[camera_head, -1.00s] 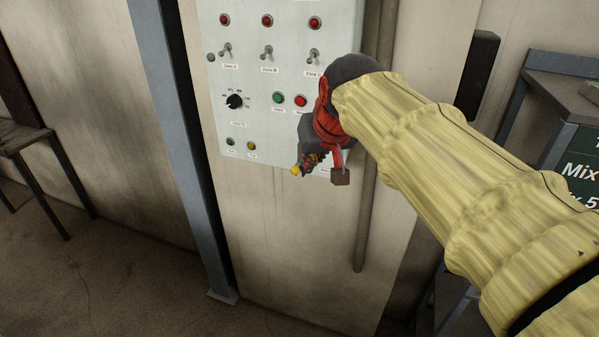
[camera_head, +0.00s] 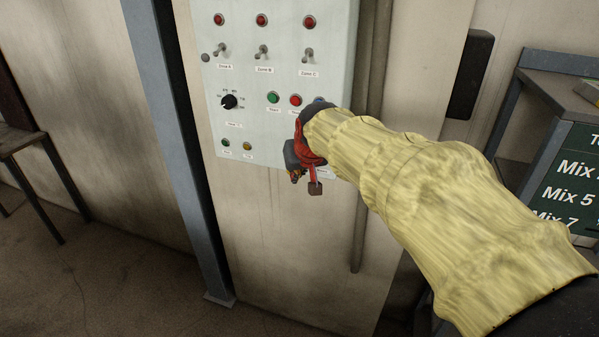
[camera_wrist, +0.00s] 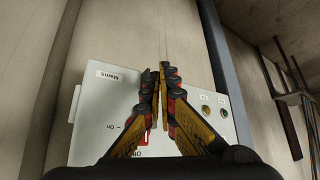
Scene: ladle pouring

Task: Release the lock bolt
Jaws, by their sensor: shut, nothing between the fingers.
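The grey-white control panel (camera_head: 275,130) is on the wall. In the wrist view its Mains label (camera_wrist: 112,76) and the On and Off markings are left of my gripper (camera_wrist: 162,72). My fingers are shut and empty, with tips pointing past the panel edge. A small red outlined part (camera_wrist: 148,122) shows beside the left finger; I cannot tell whether it is the lock bolt. In the head view my gripper (camera_head: 295,177) is at the panel's lower right, and with my yellow-sleeved arm it hides the Mains area. I cannot make out the bolt clearly.
A green button (camera_head: 273,97), a red button (camera_head: 295,100), a black knob (camera_head: 229,101) and toggle switches are on the panel. A blue-grey post (camera_head: 178,140) stands at left. A vertical pipe (camera_head: 362,225) and a table (camera_head: 552,80) are at right.

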